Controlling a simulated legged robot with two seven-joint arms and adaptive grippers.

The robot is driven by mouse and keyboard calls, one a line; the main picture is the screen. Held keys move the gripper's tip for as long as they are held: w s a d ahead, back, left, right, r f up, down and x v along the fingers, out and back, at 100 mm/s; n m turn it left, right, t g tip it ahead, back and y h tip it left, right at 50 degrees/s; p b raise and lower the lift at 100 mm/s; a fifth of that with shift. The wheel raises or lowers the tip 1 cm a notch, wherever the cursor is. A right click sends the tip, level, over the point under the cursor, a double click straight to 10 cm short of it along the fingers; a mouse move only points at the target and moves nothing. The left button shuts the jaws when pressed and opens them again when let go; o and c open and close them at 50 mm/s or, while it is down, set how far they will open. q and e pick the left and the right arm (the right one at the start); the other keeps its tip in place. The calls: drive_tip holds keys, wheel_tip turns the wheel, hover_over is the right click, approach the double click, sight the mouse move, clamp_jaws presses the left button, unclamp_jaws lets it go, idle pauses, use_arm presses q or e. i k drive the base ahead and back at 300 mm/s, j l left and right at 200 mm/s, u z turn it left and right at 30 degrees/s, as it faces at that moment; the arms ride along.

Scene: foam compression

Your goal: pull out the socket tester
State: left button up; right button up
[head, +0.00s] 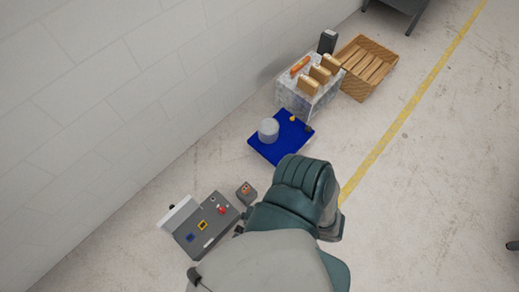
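A grey panel box (207,231) lies on the floor at the lower middle, beside the wall. Its top bears a red knob, a yellow-framed square (202,225) and a blue square (190,238). A small grey block (246,190) with an orange-brown mark on top stands just beyond the panel's right corner, close to my arm. I cannot tell for sure which of these small parts is the socket tester. A large teal and grey part of my own arm covers the floor right of the panel. I make out neither gripper.
A white piece (178,212) lies against the panel's wall side. The floor right of the yellow line (405,112) is mostly clear.

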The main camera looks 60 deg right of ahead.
sight(245, 189)
drive_tip(key=k+l, duration=0.1)
drive_tip(key=l, duration=0.25)
drive_tip(key=k+l, duration=0.1)
drive_tip(key=l, duration=0.65)
drive_tip(key=k+l, duration=0.15)
drive_tip(key=l, duration=0.2)
